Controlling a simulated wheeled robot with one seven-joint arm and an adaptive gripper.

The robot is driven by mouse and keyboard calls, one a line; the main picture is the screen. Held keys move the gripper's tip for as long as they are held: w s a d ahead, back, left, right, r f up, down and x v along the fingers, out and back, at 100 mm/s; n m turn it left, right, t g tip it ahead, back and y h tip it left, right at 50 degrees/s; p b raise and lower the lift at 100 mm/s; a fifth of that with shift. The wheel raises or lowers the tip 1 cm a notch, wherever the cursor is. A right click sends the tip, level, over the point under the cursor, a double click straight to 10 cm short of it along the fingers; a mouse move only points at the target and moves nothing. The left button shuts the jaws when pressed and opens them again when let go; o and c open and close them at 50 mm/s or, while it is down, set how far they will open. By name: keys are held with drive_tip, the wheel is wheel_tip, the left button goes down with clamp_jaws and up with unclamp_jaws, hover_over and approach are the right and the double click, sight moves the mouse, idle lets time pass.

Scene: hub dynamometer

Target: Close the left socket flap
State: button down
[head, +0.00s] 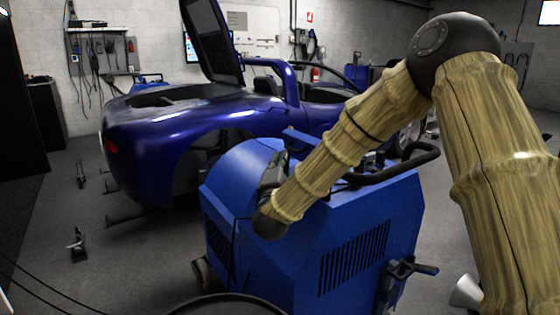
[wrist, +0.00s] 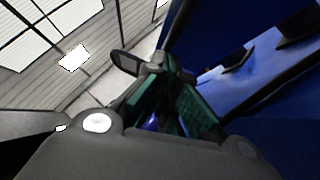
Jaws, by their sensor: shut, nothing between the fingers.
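The blue dynamometer unit (head: 345,235) stands on the floor in the middle of the head view. My gripper (head: 273,168) is at its upper left side, partly hidden by my arm. In the wrist view my gripper (wrist: 158,66) is shut and empty, close beside the blue casing (wrist: 262,85). Two dark flap-like pieces stick out from this casing: one nearer the gripper (wrist: 236,60) and one at the upper right (wrist: 298,24). I cannot tell which is the left socket flap, nor whether the gripper touches one. The head view does not show the flaps clearly.
A dark blue sports car (head: 185,115) with a raised panel stands behind the unit. The unit has a black handle (head: 415,165) at its upper right and black fittings (head: 400,280) at its lower right. Cables (head: 45,290) lie on the floor at left, with open floor beyond.

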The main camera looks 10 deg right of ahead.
drive_tip(key=shift+r+p, duration=0.2)
drive_tip(key=shift+p, duration=0.25)
drive_tip(key=shift+r+m+p, duration=0.1)
drive_tip(key=shift+m+p, duration=0.2)
drive_tip(key=shift+p, duration=0.4)
drive_tip(key=shift+d+g+p, duration=0.15)
drive_tip(key=shift+g+p, duration=0.15)
